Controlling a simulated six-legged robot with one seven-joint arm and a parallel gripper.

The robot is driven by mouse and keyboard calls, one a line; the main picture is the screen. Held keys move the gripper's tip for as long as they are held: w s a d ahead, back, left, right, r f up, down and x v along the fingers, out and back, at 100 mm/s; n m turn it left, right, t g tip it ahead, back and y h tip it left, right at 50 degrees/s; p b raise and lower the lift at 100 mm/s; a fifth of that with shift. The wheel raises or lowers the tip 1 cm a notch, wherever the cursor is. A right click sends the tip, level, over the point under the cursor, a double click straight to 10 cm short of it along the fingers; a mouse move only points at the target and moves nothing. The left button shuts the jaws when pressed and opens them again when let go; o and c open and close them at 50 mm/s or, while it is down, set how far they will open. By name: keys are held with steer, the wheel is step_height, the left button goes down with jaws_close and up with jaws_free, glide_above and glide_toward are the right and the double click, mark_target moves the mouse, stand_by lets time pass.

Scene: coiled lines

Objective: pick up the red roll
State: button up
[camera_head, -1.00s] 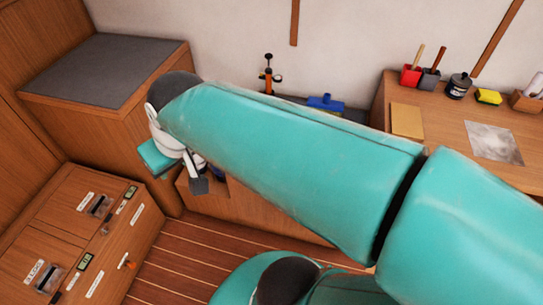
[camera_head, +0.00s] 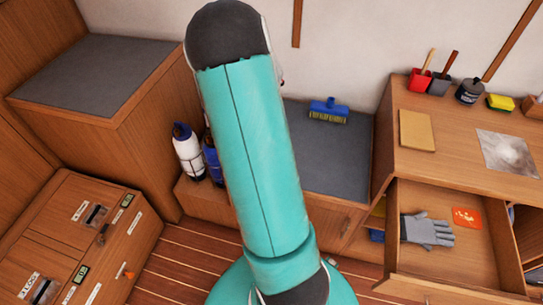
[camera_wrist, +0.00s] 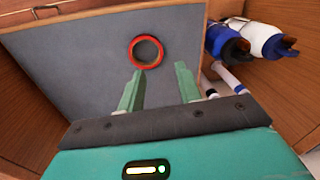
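The red roll (camera_wrist: 146,66) is a red ring with an open middle. In the wrist view it lies flat on a grey surface (camera_wrist: 85,65), beyond my fingertips and a little left of the gap between them. My gripper (camera_wrist: 158,68) is open, with two green fingers apart and nothing between them. The fingers do not appear to touch the roll. In the head view my raised arm hides the gripper, and I do not see the roll there.
Blue and white bottles (camera_wrist: 268,37) stand right of the grey surface; the head view shows bottles (camera_head: 188,150) left of my arm. A blue brush (camera_head: 328,107) lies on the grey bench (camera_head: 330,160). An open drawer (camera_head: 440,265) at right holds a glove (camera_head: 428,231).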

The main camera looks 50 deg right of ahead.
steer(key=shift+m+g, duration=0.6)
steer(key=shift+m, duration=0.2)
steer(key=s+d+f, duration=0.1)
steer(key=d+f, duration=0.1)
steer(key=f, duration=0.3)
steer(key=s+d+f, duration=0.2)
steer(key=f, duration=0.3)
steer(key=s+d+f, duration=0.1)
steer(key=d+f, duration=0.2)
steer(key=f, duration=0.2)
steer(key=shift+s, duration=0.15)
step_height(320, 180, down, 6)
steer(key=shift+r, duration=0.15)
jaws_close()
